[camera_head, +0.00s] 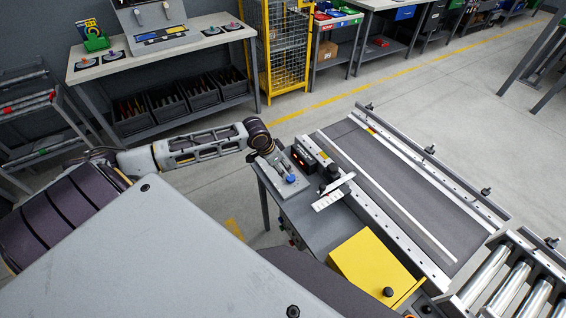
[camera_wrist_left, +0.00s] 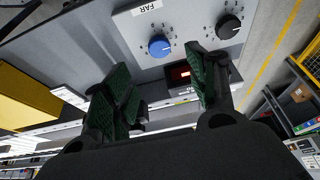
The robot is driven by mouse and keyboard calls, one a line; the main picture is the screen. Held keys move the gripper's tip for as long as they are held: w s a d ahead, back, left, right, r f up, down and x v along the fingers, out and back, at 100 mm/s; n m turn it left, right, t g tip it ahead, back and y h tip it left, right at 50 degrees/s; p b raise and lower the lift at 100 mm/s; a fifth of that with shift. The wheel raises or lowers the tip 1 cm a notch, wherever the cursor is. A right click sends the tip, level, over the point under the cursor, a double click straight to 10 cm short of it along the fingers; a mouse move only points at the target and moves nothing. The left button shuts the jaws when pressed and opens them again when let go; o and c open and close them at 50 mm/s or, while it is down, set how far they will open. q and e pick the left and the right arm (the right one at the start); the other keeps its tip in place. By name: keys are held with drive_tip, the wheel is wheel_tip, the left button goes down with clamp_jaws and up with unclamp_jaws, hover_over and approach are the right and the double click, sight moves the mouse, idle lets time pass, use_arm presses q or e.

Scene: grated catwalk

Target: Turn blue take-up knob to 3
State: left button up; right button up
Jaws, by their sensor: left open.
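The blue take-up knob (camera_head: 291,180) sits on a light grey panel (camera_head: 268,185) at the near-left end of the conveyor. In the left wrist view the blue knob (camera_wrist_left: 159,46) has a white pointer line and a ring of dial marks too small to read. My left gripper (camera_head: 278,157) is close to the panel; its fingers are hard to make out in the head view. In the wrist view the left gripper (camera_wrist_left: 161,72) has its green-padded fingers spread and empty, with the knob beyond and between the tips, apart from them. My right gripper is not in view.
A black knob (camera_wrist_left: 228,27) shares the panel, and a black box with a red display (camera_head: 303,158) stands beside it. A yellow cover (camera_head: 368,268) and the conveyor belt (camera_head: 400,185) lie to the right. A workbench (camera_head: 160,50) stands behind.

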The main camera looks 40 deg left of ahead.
use_arm(q)
drive_tip(key=shift+s+a+r, duration=0.1)
drive_tip(key=shift+s+r, duration=0.15)
drive_tip(key=shift+r, duration=0.45)
idle(0.3)
